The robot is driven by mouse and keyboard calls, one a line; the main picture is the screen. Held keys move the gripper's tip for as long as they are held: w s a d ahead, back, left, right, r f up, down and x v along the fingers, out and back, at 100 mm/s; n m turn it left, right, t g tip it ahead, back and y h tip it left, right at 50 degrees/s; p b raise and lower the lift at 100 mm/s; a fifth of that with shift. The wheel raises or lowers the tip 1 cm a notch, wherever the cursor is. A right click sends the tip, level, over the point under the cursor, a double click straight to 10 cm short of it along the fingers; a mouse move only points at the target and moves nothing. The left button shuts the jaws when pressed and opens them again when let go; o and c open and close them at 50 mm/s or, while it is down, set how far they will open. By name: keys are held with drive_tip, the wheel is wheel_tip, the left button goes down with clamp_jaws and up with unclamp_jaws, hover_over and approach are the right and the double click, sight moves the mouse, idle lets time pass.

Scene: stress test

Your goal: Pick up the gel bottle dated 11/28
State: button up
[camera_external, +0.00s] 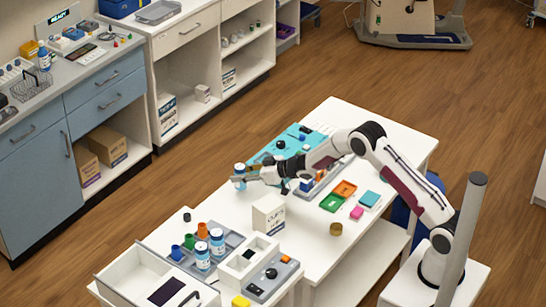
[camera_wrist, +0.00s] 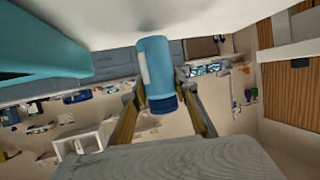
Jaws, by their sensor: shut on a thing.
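My gripper (camera_wrist: 160,112) is shut on a blue bottle (camera_wrist: 155,72) with a dark blue cap and a pale label strip. The bottle sits between the two fingers in the wrist view. In the external view my gripper (camera_external: 249,178) holds the bottle (camera_external: 239,179) near the left edge of the white table (camera_external: 345,118). No date can be read on it. Two similar blue-and-white bottles stand in a grey tray: one at the front (camera_external: 202,257) and one behind it to the right (camera_external: 217,242).
A white box (camera_external: 268,214) stands on the table just below my gripper. Orange (camera_external: 202,230), green (camera_external: 190,241) and blue (camera_external: 176,252) containers share the grey tray. A teal mat (camera_external: 270,150) lies behind my arm. Wooden floor separates the table from the cabinets.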

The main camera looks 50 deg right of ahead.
drive_tip(key=shift+r, duration=4.15)
